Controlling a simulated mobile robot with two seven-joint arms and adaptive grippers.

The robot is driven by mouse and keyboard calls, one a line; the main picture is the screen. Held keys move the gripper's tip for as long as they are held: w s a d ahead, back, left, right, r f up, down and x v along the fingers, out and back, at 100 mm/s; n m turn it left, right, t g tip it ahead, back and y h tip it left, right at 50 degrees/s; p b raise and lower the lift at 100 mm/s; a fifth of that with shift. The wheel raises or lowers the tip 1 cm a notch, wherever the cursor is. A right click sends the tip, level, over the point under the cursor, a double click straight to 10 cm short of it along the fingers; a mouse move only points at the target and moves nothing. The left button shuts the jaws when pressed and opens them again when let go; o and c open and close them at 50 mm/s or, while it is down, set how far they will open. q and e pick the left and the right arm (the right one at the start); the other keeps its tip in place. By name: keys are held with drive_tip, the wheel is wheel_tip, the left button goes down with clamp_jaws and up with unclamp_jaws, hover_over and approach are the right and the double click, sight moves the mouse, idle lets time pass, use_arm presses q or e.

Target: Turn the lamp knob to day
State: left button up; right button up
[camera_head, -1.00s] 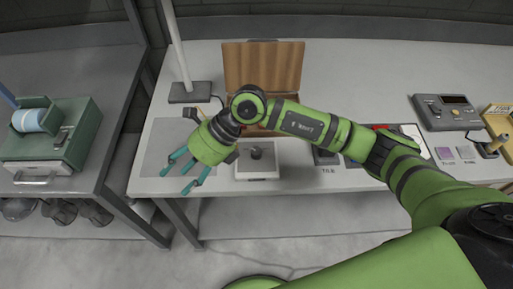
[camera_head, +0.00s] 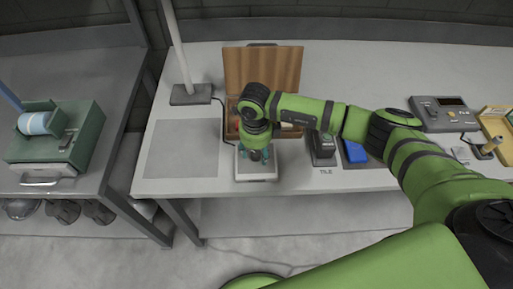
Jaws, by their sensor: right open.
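The lamp's dark base (camera_head: 191,95) with its pale pole stands at the back left of the bench. A cable runs from it toward a small white box (camera_head: 257,177) at the front edge. A dark round knob (camera_head: 256,156) shows in part on top of the box. My right gripper (camera_head: 255,154) points down over the box, with its teal fingers open on either side of the knob. I cannot tell whether they touch it. The gripper and wrist hide much of the knob and any markings near it. My left gripper is not in view.
An open wooden case (camera_head: 263,68) stands behind my right wrist. A grey mat (camera_head: 182,148) lies clear at the left. A dark device (camera_head: 323,147) and a blue item (camera_head: 355,151) are to the right, below my forearm. A grey control unit (camera_head: 446,113) sits farther right.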

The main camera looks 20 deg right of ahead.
drive_tip(key=shift+f, duration=0.15)
clamp_jaws()
